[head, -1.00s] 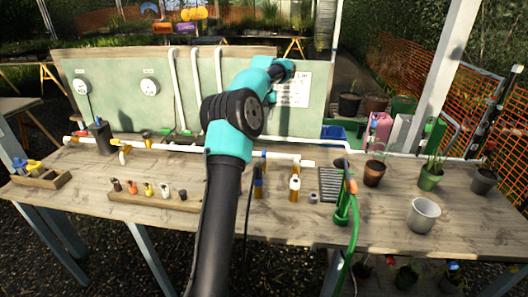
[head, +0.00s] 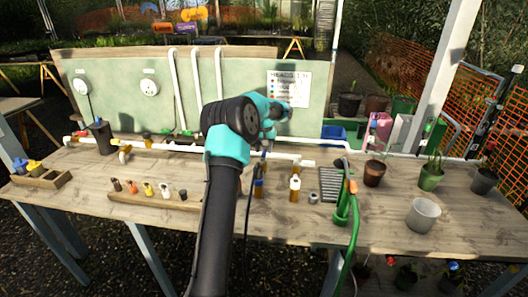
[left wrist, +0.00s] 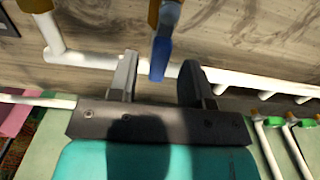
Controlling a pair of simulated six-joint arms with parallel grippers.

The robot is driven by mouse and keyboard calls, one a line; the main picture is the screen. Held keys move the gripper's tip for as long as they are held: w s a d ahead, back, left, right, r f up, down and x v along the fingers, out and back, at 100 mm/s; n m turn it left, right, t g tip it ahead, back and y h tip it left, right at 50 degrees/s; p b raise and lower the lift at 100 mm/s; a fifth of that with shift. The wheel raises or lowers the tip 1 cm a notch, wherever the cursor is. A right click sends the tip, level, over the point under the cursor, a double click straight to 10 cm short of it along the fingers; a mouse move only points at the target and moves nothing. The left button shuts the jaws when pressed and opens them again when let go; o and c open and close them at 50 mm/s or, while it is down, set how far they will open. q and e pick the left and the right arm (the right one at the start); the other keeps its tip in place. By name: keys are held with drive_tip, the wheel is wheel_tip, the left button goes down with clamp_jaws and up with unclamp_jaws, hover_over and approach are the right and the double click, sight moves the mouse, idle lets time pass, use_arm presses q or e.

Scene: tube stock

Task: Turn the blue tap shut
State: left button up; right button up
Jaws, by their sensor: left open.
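The blue tap (head: 259,180) has a blue handle above an amber body, in front of the white pipe on the bench. In the left wrist view its blue handle (left wrist: 160,58) lies between the fingertips of my left gripper (left wrist: 158,66), with the amber body toward the picture's top. In the head view my own arm hides most of this gripper. My right gripper is in neither view.
The white pipe (head: 215,149) runs along the bench (head: 290,222). A white-topped amber fitting (head: 295,187) stands just right of the tap. A green hose (head: 353,235) and pots stand further right. A wooden rack (head: 150,204) of small coloured pieces lies left.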

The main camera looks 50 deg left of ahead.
use_arm(q)
drive_tip(key=shift+f, duration=0.75)
drive_tip(key=shift+c, duration=0.3)
clamp_jaws()
